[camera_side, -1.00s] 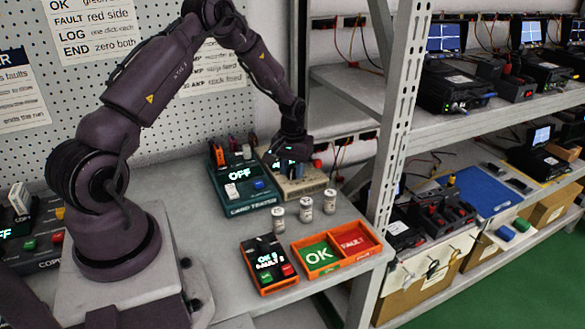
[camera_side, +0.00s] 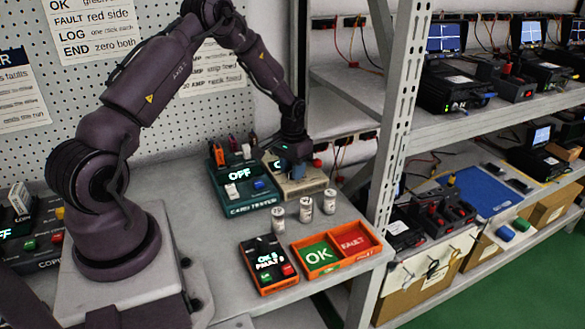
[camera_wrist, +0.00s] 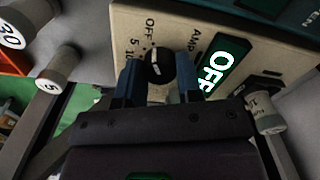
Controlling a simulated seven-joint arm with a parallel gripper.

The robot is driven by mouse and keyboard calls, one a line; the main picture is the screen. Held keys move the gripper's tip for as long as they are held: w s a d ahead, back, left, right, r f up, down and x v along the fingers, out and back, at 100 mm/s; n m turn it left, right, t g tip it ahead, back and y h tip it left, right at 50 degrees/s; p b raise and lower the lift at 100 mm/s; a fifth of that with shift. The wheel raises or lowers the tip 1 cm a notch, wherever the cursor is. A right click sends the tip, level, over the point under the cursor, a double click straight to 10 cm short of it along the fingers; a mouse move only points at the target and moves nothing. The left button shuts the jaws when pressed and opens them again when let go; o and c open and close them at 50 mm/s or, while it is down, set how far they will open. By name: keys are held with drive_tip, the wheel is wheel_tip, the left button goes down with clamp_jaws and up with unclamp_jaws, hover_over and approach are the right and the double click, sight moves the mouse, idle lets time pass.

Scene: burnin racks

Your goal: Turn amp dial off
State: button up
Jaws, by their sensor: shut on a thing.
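The amp box is a beige unit (camera_side: 312,185) at the back right of the bench. In the wrist view its beige face (camera_wrist: 225,25) carries a black round amp dial (camera_wrist: 157,68) with a white mark, beside labels OFF, 5 and 10. Its lit display (camera_wrist: 222,68) reads OFF; in the side view my gripper hides most of it. My gripper (camera_wrist: 158,82), with blue fingers, is shut on the dial, one finger on each side. In the side view my gripper (camera_side: 292,170) points straight down onto the box.
A green card tester (camera_side: 245,200) reading OFF stands just left. Several labelled cylinders (camera_side: 306,206) stand in front. An orange tray (camera_side: 338,262) with OK and FAULT sides and a small counter box (camera_side: 268,264) are nearer. A rack post (camera_side: 392,110) rises at the right.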

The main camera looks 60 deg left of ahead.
drive_tip(key=o, duration=0.9)
drive_tip(key=shift+r, duration=0.1)
wheel_tip(320, 180, up, 13)
drive_tip(key=shift+f, duration=0.1)
drive_tip(key=s+d+r+m+t, duration=0.1)
drive_tip(key=s+d+r+t, duration=0.1)
drive_tip(key=s+d+r, duration=0.4)
drive_tip(key=s+d+r+m+t, duration=0.1)
drive_tip(key=s+d+r+m, duration=0.1)
drive_tip(key=s+d+r, duration=0.3)
drive_tip(key=s+d+r+m+t, duration=0.1)
drive_tip(key=s+d+r+t, duration=0.1)
drive_tip(key=s+d+r, duration=0.4)
drive_tip(key=shift+s+d+r+t, duration=0.1)
drive_tip(key=shift+s+d, duration=0.4)
drive_tip(key=shift+d, duration=0.45)
drive_tip(key=shift+s+d+r+t, duration=0.15)
drive_tip(key=shift+s+d, duration=0.3)
drive_tip(key=shift+d, duration=0.55)
drive_tip(key=shift+s+d+r+t, duration=0.1)
drive_tip(key=shift+s+d, duration=0.4)
drive_tip(key=shift+d, duration=0.45)
